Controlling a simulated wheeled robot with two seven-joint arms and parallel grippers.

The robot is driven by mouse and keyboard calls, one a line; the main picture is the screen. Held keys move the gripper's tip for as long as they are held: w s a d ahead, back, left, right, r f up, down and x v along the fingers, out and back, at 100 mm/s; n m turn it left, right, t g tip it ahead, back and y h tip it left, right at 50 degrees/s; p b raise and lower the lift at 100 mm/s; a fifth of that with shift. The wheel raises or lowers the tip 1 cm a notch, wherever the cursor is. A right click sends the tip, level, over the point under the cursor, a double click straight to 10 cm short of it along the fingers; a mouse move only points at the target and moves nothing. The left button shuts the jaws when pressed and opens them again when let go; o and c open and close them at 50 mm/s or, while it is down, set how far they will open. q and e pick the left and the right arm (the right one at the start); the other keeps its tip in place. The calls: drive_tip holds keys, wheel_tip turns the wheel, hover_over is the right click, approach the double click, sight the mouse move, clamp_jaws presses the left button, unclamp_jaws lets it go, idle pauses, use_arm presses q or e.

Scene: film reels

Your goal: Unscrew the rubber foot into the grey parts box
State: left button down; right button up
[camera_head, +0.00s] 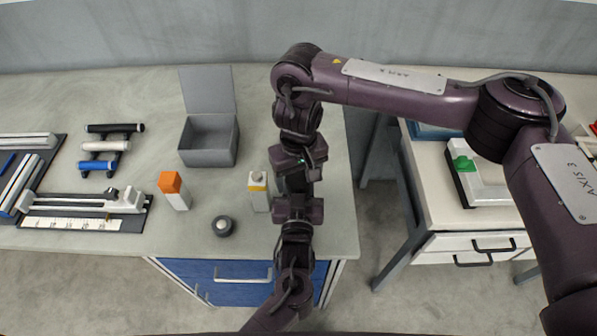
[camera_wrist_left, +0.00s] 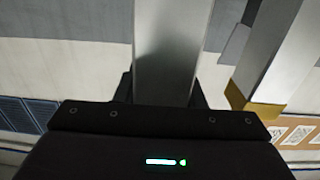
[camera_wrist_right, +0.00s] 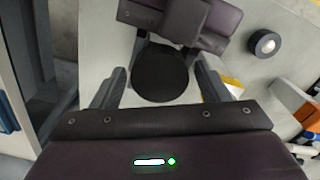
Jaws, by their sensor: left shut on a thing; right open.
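The grey parts box (camera_head: 208,157) stands on the left bench with its lid up and shows empty. My left gripper (camera_wrist_left: 165,92) is shut on a smooth grey metal bar (camera_wrist_left: 168,45), which runs out between its fingers in the left wrist view. The black round rubber foot (camera_wrist_right: 160,73) shows in the right wrist view, just beside my left gripper. My right gripper (camera_wrist_right: 160,88) is open, with one finger on each side of the foot; I cannot tell whether they touch it. In the head view the two grippers face each other and hide the foot.
A white block with a yellow band (camera_head: 258,192), an orange-topped block (camera_head: 173,191) and a dark round piece with a pale knob (camera_head: 222,226) stand near the grippers. Rods and rails fill the bench's left. A second bench (camera_head: 440,205) stands at right across a gap.

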drive_tip(key=c, duration=1)
drive_tip(key=shift+o, duration=0.2)
drive_tip(key=n, duration=0.3)
drive_tip(key=o, duration=1.1)
drive_tip(key=shift+c, duration=0.2)
drive_tip(key=shift+r, duration=0.1)
